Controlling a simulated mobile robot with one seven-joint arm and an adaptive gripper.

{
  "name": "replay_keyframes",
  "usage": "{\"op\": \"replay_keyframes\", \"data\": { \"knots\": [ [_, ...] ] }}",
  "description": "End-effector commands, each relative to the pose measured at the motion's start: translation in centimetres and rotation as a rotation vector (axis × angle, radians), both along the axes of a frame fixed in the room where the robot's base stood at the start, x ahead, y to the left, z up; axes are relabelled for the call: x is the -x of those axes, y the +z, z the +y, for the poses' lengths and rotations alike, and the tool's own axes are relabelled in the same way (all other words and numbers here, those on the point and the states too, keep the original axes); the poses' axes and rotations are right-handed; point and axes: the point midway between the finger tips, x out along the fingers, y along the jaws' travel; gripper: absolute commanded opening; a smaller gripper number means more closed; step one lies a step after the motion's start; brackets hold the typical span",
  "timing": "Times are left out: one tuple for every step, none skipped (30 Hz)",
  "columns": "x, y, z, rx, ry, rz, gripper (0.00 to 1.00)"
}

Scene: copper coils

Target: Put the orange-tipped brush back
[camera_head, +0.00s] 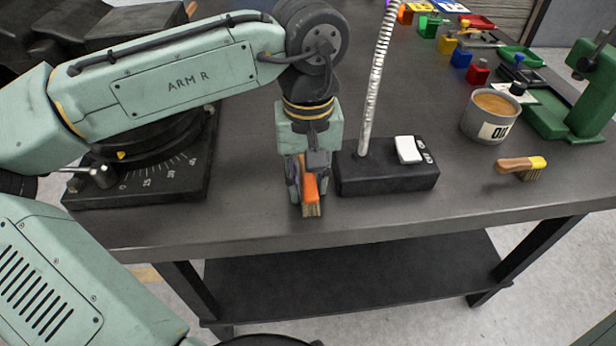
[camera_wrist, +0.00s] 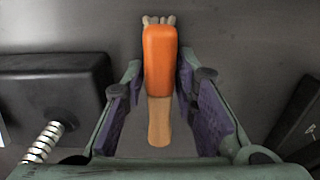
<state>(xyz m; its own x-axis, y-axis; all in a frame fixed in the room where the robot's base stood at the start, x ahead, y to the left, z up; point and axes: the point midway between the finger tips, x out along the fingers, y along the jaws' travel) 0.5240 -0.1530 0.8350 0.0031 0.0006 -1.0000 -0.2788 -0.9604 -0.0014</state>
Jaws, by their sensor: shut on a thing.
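The orange-tipped brush (camera_head: 311,187) is at my gripper (camera_head: 307,196), near the front edge of the dark workbench (camera_head: 262,222). In the wrist view, the orange-tipped brush (camera_wrist: 160,52) lies lengthwise between the purple-padded fingers of my gripper (camera_wrist: 162,82), its pale bristles away from the camera and its wooden handle toward it. My gripper is shut on the brush. The head view does not clearly show whether the brush touches the bench.
A black lamp base (camera_head: 386,180) with a white switch stands close right of my gripper. Farther right are a yellow-tipped brush (camera_head: 522,166), an oil cup (camera_head: 488,117) and a green press (camera_head: 575,100). Small coloured blocks (camera_head: 462,58) stand at the back. A dark graduated base (camera_head: 150,180) is left.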

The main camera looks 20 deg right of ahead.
Motion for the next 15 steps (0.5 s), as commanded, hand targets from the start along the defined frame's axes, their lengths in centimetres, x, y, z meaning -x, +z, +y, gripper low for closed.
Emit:
{"op": "replay_keyframes", "data": {
  "knots": [
    [0.0,0.02,0.0,0.0,0.0,0.0,0.0],
    [0.0,-0.02,0.0,0.0,0.0,0.0,0.0],
    [0.01,-0.13,0.0,0.0,0.0,0.0,0.0],
    [0.01,-0.23,-0.01,0.001,0.0,0.001,0.0],
    [0.02,-0.34,0.0,0.001,0.0,0.001,0.0],
    [0.02,-0.46,0.0,0.001,0.0,0.001,0.0],
    [0.01,-0.36,0.0,0.0,0.0,0.0,0.28],
    [0.01,-0.34,0.0,0.0,0.0,0.0,0.3],
    [0.01,-0.34,0.0,0.0,0.0,0.0,0.33],
    [0.01,-0.35,0.01,0.0,0.0,0.0,0.35],
    [0.01,-0.34,0.01,0.0,0.0,0.0,0.37],
    [0.01,-0.34,0.01,0.0,0.0,0.0,0.4],
    [0.01,-0.34,0.01,0.0,0.0,0.0,0.41],
    [0.01,-0.34,0.01,0.0,0.0,0.0,0.43],
    [0.01,-0.34,0.01,0.0,0.0,0.0,0.46]
  ]
}}
